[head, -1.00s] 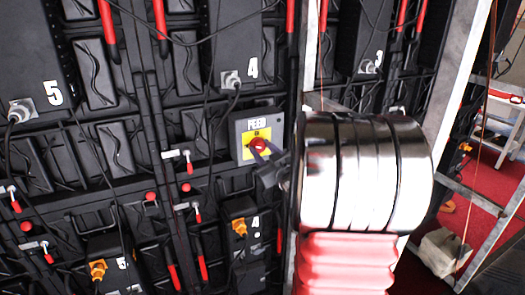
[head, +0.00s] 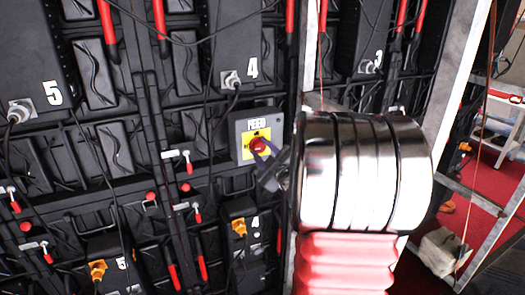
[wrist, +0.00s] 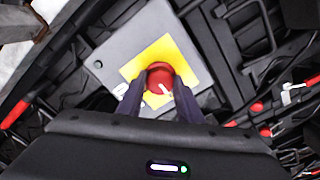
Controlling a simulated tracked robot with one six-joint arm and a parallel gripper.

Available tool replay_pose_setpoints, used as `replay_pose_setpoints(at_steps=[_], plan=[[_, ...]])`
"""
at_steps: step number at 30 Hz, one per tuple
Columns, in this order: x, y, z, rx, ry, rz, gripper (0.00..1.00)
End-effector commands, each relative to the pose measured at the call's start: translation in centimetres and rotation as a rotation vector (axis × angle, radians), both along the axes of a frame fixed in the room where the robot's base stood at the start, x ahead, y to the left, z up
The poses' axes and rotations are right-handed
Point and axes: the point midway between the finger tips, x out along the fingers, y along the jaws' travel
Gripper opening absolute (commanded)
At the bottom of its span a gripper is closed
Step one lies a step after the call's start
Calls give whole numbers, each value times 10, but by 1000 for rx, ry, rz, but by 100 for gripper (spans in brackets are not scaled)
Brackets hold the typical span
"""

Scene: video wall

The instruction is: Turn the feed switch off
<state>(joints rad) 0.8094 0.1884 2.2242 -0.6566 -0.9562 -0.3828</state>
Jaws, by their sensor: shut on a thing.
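The feed switch is a grey box (head: 243,150) with a yellow plate (head: 248,155) and a red knob (head: 258,145), on the back of the video wall under the label 4. My gripper (head: 263,155) reaches it from the lower right, and its two fingers are shut on the red knob. In the wrist view the knob (wrist: 160,78) sits between the two fingertips (wrist: 159,86), with a white mark on its face turned askew to the box. My arm's metal wrist hides the wall to the right.
Black panels with cables surround the box. A cable (head: 213,110) hangs just left of it. Red-handled latches (head: 187,165) and orange connectors (head: 240,228) are nearby. A metal frame post (head: 455,90) and a ladder over red carpet stand at the right.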

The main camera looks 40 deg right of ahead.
Motion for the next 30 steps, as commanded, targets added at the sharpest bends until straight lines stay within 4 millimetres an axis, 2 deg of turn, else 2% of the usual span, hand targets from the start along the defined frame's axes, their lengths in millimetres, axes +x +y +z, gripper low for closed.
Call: replay_pose_setpoints(at_steps=[6, 7, 14, 23, 30], plan=[[0, 1, -4, 3, 7, 2, 10], [0, 1, -4, 3, 7, 2, 34], [0, 1, -2, 2, 4, 3, 50], [-1, 1, -1, 2, 2, 2, 51], [-19, 5, 0, 1, 0, -1, 51]])
